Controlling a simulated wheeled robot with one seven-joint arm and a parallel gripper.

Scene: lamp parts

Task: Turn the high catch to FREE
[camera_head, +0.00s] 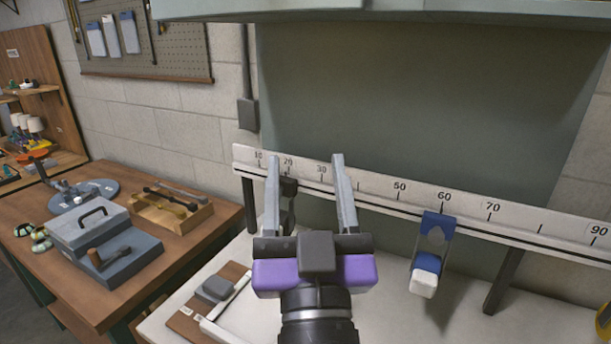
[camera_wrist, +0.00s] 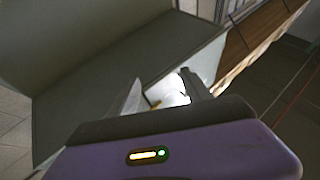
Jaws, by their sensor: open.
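My gripper (camera_head: 306,165) is in front of the white numbered rail (camera_head: 370,184), its two pale fingers spread apart with nothing seen held between them. A blue catch-like piece with a white tip (camera_head: 424,284) hangs from the rail near the 60 mark, to the right of my gripper and apart from it. A small dark piece (camera_head: 289,187) shows between the fingers near the 20 mark, partly hidden by the left finger. I cannot tell which piece is the high catch, and no FREE marking is readable. In the wrist view, a bright white patch lies between the fingers (camera_wrist: 162,92).
A grey-green panel (camera_head: 420,95) stands behind the rail, with an overhanging edge (camera_head: 390,10) above. A white table (camera_head: 380,325) lies below. A wooden bench (camera_head: 75,235) at left holds a grey toolbox (camera_head: 88,226) and a wooden tray (camera_head: 170,210).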

